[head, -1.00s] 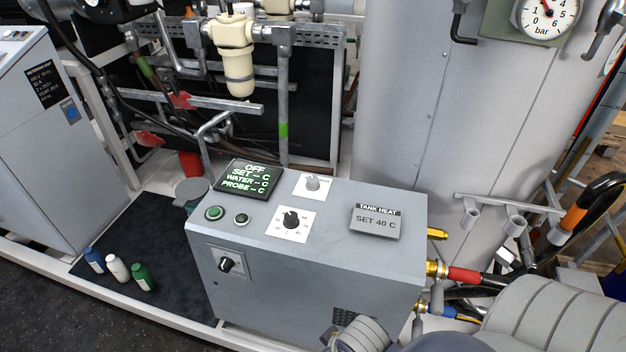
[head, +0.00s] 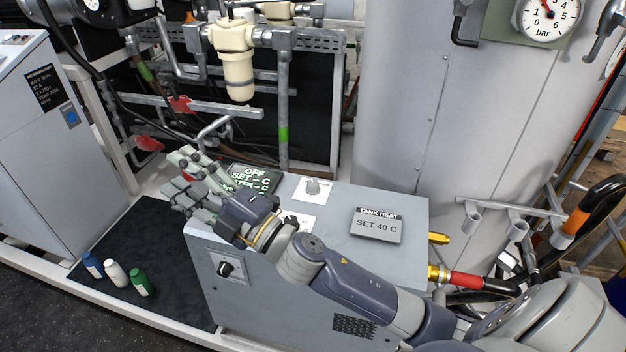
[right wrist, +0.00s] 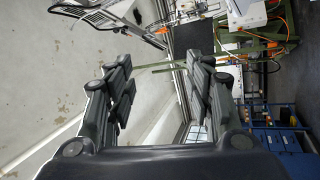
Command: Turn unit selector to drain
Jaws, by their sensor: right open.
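The grey control unit (head: 390,262) stands at the centre of the head view. A grey knob on a white plate (head: 313,187) is on its top, and a black knob (head: 225,268) is on its front face. My right arm hides the top's black dial; only part of its white plate shows. I cannot read which knob is the unit selector. My right gripper (head: 176,174) is open and empty, above the unit's left end and partly over the display (head: 258,178). In the right wrist view the open fingers (right wrist: 155,85) have nothing between them. My left gripper is not in view.
A "TANK HEAT SET 40 C" sign (head: 376,225) is on the unit's top right. Blue, white and green bottles (head: 115,272) stand on the dark mat at left. A large grey tank (head: 415,100) rises behind. Pipes and a cream filter (head: 236,65) are at the back.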

